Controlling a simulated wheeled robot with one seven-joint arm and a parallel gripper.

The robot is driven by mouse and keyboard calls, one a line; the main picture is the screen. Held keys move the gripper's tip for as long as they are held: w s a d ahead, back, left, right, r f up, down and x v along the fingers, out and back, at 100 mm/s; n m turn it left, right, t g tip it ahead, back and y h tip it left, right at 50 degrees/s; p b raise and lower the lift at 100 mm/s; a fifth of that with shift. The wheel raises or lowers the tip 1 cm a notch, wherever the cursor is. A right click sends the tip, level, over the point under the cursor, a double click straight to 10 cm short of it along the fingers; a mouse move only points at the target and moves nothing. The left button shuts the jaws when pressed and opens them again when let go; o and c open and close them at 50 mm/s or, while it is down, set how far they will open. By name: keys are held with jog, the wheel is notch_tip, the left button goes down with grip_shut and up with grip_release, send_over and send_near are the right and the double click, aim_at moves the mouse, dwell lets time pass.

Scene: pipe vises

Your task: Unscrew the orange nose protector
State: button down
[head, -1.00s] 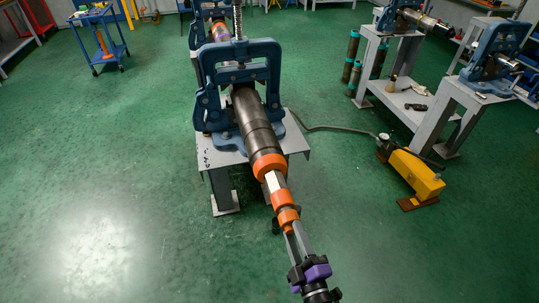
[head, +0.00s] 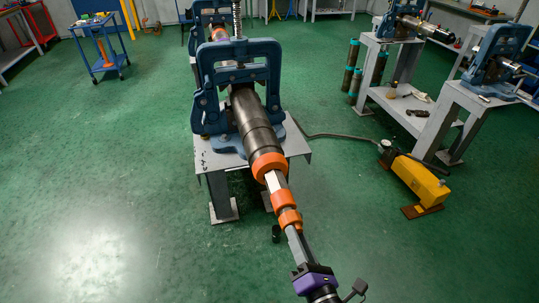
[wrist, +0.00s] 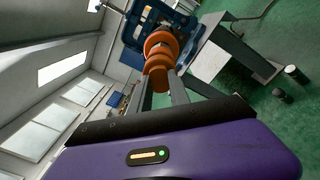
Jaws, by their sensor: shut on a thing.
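The orange nose protector (head: 269,166) is a thick orange ring at the near end of a dark steel pipe (head: 251,120). A pale shaft section and smaller stepped orange collars (head: 288,212) run from it toward me. The blue vise (head: 238,62) holds the pipe, which slopes down toward me. My gripper (head: 291,228), with a purple body, is shut on the small near end of the orange part, in line with the pipe. In the wrist view the two grey fingers (wrist: 163,88) lie on either side of the orange end (wrist: 158,62). The contact is partly hidden.
A grey stand (head: 220,162) carries the vise. A yellow pump (head: 420,180) with a hose lies on the floor at right. More vises on grey benches (head: 450,92) stand at far right, a blue cart (head: 103,50) at far left. The green floor at left is clear.

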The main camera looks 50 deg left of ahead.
jog(key=shift+s+f, duration=0.1)
jog(key=n+b, duration=0.6)
jog(key=n, duration=0.8)
jog(key=shift+h+b, duration=0.35)
jog(key=shift+h, duration=0.05)
jog(key=c, duration=1.3)
grip_release()
jog(key=shift+f, duration=0.1)
jog(key=shift+r, duration=0.2)
